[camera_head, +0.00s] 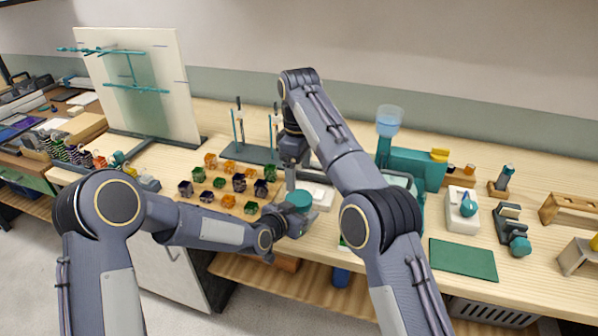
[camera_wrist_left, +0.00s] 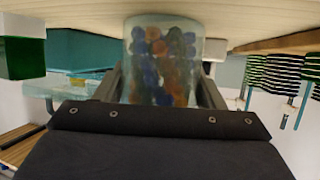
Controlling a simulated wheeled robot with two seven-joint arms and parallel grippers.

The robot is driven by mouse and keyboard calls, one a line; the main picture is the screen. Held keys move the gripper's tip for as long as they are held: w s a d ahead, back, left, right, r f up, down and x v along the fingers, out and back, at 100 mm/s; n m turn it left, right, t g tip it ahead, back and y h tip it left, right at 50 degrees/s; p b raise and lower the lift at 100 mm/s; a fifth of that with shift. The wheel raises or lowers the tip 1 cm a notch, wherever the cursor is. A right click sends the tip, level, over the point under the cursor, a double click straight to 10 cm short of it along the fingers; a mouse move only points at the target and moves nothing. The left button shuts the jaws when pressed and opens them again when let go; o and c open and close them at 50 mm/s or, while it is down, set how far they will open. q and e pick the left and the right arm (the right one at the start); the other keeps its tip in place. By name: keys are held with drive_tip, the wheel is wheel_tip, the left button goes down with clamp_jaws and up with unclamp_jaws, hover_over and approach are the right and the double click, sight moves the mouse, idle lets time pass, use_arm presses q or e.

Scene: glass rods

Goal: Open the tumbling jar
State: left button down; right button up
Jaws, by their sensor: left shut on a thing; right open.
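The tumbling jar (camera_wrist_left: 165,75) is clear and holds several blue, orange and dark pieces in the left wrist view. My left gripper (camera_head: 287,226) is shut around the jar's body. In the head view the jar's round teal lid (camera_head: 295,199) faces up, near the bench's front edge. My right gripper (camera_head: 291,181) points down just above and behind the lid, and it is open. Its fingertips are small here, and I cannot tell whether they touch the lid. Most of the jar's body is hidden by my left gripper in the head view.
Several coloured cubes (camera_head: 220,183) stand on the bench left of the jar. A rod stand (camera_head: 246,155) is behind it, and a white block (camera_head: 320,194) is just right. A teal machine with a blue hopper (camera_head: 389,121) and a green mat (camera_head: 463,259) lie farther right.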

sight(299, 197)
drive_tip(key=m, duration=1.2)
drive_tip(key=shift+m, duration=0.3)
drive_tip(key=m, duration=1.3)
drive_tip(key=shift+m, duration=0.3)
drive_tip(key=shift+f, duration=4)
